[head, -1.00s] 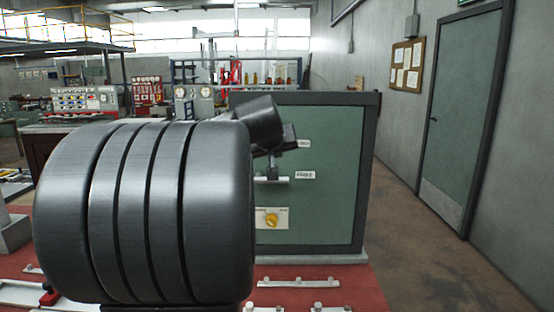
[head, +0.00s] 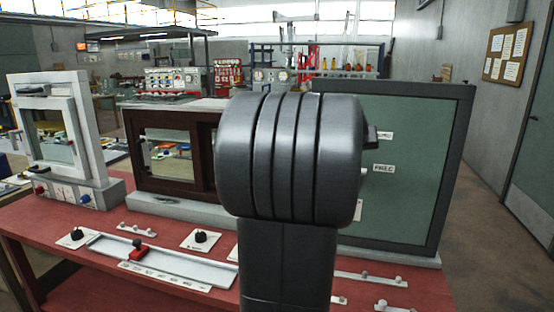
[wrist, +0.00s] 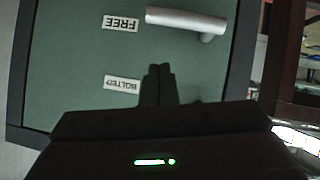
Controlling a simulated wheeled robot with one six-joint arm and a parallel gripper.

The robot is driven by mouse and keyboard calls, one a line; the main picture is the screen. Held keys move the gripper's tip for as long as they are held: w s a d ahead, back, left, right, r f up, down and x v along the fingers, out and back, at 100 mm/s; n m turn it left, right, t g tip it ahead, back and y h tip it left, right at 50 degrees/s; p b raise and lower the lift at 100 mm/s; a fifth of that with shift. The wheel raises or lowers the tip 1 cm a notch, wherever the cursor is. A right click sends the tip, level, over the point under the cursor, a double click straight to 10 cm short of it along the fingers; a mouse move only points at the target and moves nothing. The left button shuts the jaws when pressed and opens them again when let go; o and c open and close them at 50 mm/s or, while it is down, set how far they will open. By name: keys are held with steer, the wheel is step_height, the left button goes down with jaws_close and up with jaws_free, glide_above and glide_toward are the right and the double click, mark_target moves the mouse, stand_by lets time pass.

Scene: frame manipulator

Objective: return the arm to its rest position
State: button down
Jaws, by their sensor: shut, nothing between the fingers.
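My gripper (wrist: 158,72) shows in the wrist view, its two dark fingers together and empty. They point at the green panel (wrist: 70,60), close to the "BOLTED" label (wrist: 122,83) in the picture. A pale bar handle (wrist: 186,18) lies beyond the fingertips, apart from them. The "FREE" label (wrist: 121,23) appears upside down there. In the head view my dark arm stands upright in front of the dark-framed green panel (head: 420,160) and hides part of it. The fingers are hidden behind the arm in that view.
The red bench (head: 75,225) carries a slide rail with a red block (head: 139,251), black knobs (head: 201,236) and small pegs. A white-framed window unit (head: 95,135) and a dark red-framed window (head: 126,150) stand left of my arm. Open floor (head: 480,230) lies to the right.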

steer(key=w+f+b, duration=0.2)
steer(key=w+f, duration=0.1)
steer(key=f, duration=0.2)
steer(key=shift+d+f, duration=0.35)
steer(key=shift+d, duration=0.1)
steer(key=shift+w, duration=0.1)
